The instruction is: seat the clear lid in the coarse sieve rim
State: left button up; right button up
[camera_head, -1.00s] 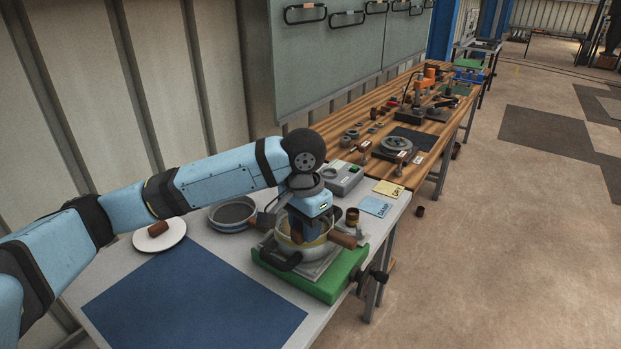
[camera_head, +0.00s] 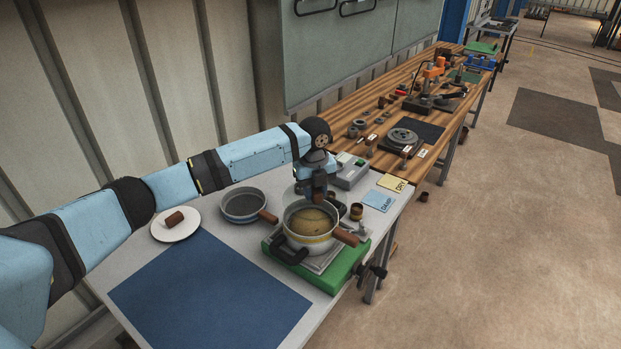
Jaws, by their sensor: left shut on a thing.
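My left gripper (camera_head: 318,196) points down just behind the round sieve with a yellow band (camera_head: 308,243). It is shut on what looks like the clear lid (camera_head: 295,193), a pale see-through disc whose outline is faint and partly hidden by the gripper. The lid is apart from the sieve rim, behind it in the view. The yellow-banded sieve sits on a green-based device, its top open with a tan inside showing and a wooden handle to the right. A second sieve with a blue-grey band (camera_head: 243,206) lies to the left. I cannot read which is the coarse one. My right gripper is out of view.
A white plate (camera_head: 176,232) with a brown piece stands at the left. A blue mat (camera_head: 210,295) leaves clear room in front. The green base (camera_head: 345,275), a grey box (camera_head: 352,172) and DAMP and DRY cards (camera_head: 378,201) are near the sieve.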

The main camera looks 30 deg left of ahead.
pick_arm(q)
jog(key=m, duration=0.1)
jog(key=w+a+m+p, duration=0.1)
jog(key=m, duration=0.2)
jog(key=shift+w+a+f, duration=0.25)
jog(key=shift+a+f, duration=0.05)
jog(key=shift+a, duration=0.05)
jog(key=shift+w+a+f+m, duration=0.1)
jog(key=shift+a+f+m, duration=0.1)
jog(key=shift+m, duration=0.3)
jog(key=shift+p, duration=0.3)
jog(key=shift+r, duration=0.1)
jog(key=shift+p, duration=0.3)
notch_tip(320, 180, down, 5)
jog(key=shift+f+b, duration=0.2)
jog(key=shift+b, duration=0.85)
jog(key=shift+f, duration=0.2)
